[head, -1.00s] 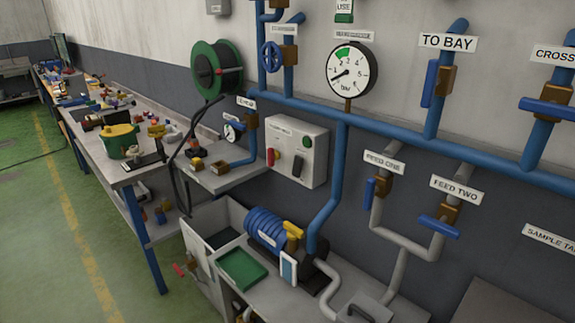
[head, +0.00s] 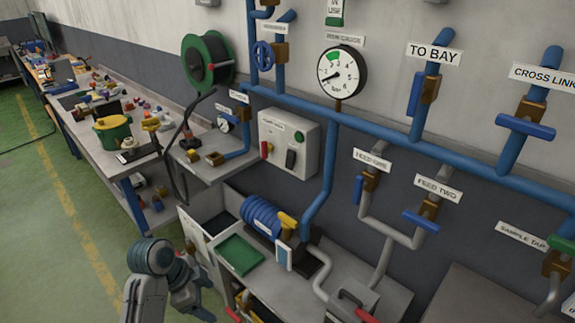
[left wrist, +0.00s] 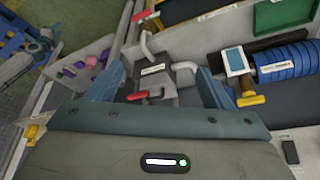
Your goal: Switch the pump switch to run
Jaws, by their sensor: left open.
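The grey control box (head: 300,128) is on the wall above the blue-ribbed pump (head: 262,216). It carries a black switch (head: 290,158), a red and yellow knob (head: 266,150) and a green button. The switch's lettering is too small to read. My left gripper (head: 188,296) is low at the bottom left, well apart from the box. In the left wrist view my left gripper (left wrist: 157,86) is open and empty above the bench. A black switch (left wrist: 290,152) shows there at the lower right. A grey arm part, probably my right gripper (left wrist: 28,62), shows at the upper left, its jaws unclear.
Blue pipes and valves line the wall, with a pressure gauge (head: 341,73). A hose reel (head: 206,61) hangs above a small shelf (head: 222,172). Red handles stand at the front.

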